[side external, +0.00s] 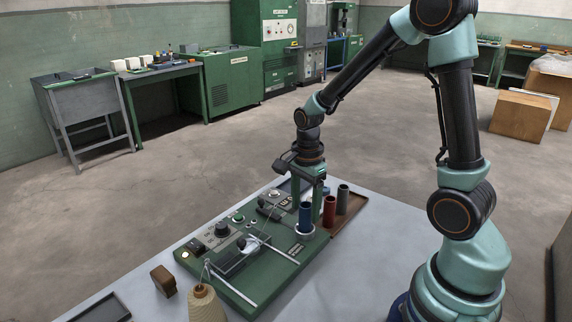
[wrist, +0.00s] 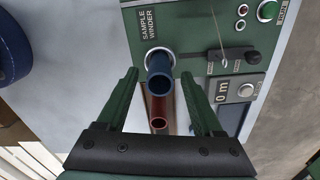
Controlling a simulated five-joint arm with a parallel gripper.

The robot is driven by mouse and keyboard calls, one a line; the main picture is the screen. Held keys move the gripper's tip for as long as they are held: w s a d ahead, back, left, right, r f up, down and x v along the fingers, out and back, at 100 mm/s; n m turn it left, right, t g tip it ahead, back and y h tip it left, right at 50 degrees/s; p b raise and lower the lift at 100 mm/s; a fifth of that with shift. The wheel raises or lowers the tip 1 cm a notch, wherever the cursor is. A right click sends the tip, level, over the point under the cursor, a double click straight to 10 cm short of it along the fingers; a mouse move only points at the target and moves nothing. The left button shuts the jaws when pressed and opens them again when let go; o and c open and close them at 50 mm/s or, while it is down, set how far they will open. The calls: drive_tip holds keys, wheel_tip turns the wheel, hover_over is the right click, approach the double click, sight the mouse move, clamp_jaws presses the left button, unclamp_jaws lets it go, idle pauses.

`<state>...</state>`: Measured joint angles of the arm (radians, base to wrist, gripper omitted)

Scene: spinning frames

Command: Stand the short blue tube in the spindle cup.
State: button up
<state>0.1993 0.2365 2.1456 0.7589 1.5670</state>
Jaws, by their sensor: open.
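The short blue tube (side external: 306,214) stands upright in the pale-rimmed spindle cup (side external: 305,231) on the green winder base. In the wrist view the blue tube (wrist: 160,86) rises toward the camera out of the cup's bright ring (wrist: 150,53). My gripper (side external: 307,208) points down at the tube. In the wrist view its two green fingers (wrist: 160,74) are apart, one on each side of the tube, with gaps showing between. The tube's lower end is hidden inside the cup.
A red tube (side external: 329,211) and a grey tube (side external: 343,199) stand close to the right on a brown tray (side external: 350,213). The winder (side external: 222,262) carries knobs and rods. A yarn cone (side external: 206,303) and a brown block (side external: 163,281) are at the front left. The table's front right is clear.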

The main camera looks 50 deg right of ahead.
wheel_tip(320, 180, up, 8)
drive_tip(key=shift+r, duration=0.45)
drive_tip(key=s+a+r+n+t, duration=0.2)
drive_tip(key=a+r+n, duration=0.1)
drive_tip(key=n, duration=0.7)
drive_tip(key=s+a+r+n+t, duration=0.3)
drive_tip(key=a+r+n, duration=0.1)
drive_tip(key=n, duration=0.6)
drive_tip(key=shift+s+t, duration=0.3)
drive_tip(key=shift+s, duration=0.05)
drive_tip(key=shift+o, duration=0.2)
